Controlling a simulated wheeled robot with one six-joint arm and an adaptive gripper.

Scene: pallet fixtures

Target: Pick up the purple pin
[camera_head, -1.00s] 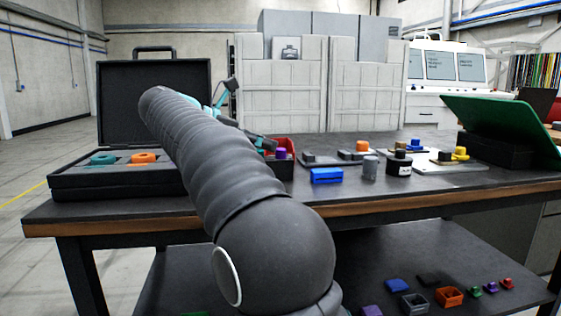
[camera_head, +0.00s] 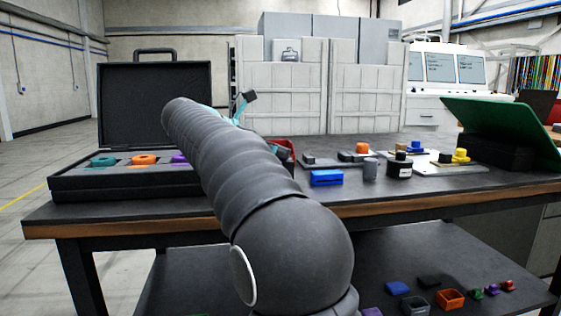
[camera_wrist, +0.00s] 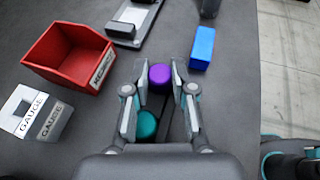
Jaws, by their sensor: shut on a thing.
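My gripper (camera_wrist: 161,79) shows in the wrist view with its fingertips closed on the sides of the purple pin (camera_wrist: 160,77), which has a round top. A teal round piece (camera_wrist: 147,124) lies closer to the palm, between the finger linkages; I cannot tell whether it touches them. How far the pin is above the table cannot be told.
A red bin (camera_wrist: 70,55) and a gauge box (camera_wrist: 37,113) stand left of my gripper, a blue block (camera_wrist: 202,47) to the right. The open black case (camera_head: 75,187) holds teal, orange and purple pieces. A grey fixture (camera_wrist: 132,20) lies beyond the bin.

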